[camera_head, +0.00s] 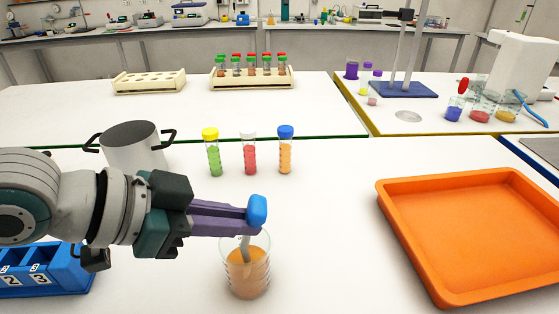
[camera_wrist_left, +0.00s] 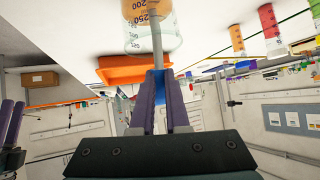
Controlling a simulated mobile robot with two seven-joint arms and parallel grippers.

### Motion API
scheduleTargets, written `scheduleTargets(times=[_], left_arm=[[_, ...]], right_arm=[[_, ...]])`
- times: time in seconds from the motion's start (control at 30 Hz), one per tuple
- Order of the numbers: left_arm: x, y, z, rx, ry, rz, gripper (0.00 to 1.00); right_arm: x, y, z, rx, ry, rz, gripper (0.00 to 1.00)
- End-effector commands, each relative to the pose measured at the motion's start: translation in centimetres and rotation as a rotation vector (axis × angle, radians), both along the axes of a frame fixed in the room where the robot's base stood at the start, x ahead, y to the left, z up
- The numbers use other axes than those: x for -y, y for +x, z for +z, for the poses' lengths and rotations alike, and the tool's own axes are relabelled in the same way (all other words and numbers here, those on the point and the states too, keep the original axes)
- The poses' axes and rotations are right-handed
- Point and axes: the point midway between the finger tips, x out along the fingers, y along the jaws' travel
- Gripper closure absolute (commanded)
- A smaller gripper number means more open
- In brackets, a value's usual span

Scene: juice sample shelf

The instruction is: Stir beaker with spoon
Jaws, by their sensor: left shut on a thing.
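My left gripper (camera_head: 247,222) has purple fingers and is shut on the blue handle of a spoon (camera_head: 257,209). The spoon's grey shaft points down into a clear beaker (camera_head: 263,246) that holds orange-brown liquid. The spoon's lower end is hidden in the liquid. The beaker stands upright on the white table, just below the fingertips. In the left wrist view the spoon's shaft (camera_wrist_left: 157,42) runs from between the fingers (camera_wrist_left: 159,82) into the beaker (camera_wrist_left: 165,46), which shows volume marks.
Vials with yellow, white and blue caps (camera_head: 249,155) stand behind the beaker. An orange tray (camera_head: 480,225) lies to the right. A grey pot (camera_head: 135,148) and a blue numbered rack (camera_head: 60,274) are near my left arm. The table between beaker and tray is clear.

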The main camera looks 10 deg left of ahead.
Motion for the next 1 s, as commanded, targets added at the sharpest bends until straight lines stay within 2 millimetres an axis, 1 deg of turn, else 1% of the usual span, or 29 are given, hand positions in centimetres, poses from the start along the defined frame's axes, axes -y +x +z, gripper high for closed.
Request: scheduleTargets(times=[0.17, 1.0], left_arm=[[0.0, 0.0, 0.8, 0.001, -0.001, 0.0, 1.0], [0.0, 0.0, 10.1, 0.0, 0.0, 0.0, 1.0]], right_arm=[[0.0, 0.0, 0.7, 0.0, 0.0, 0.0, 0.51], [0.0, 0.0, 9.5, 0.001, 0.0, 0.0, 0.51]])
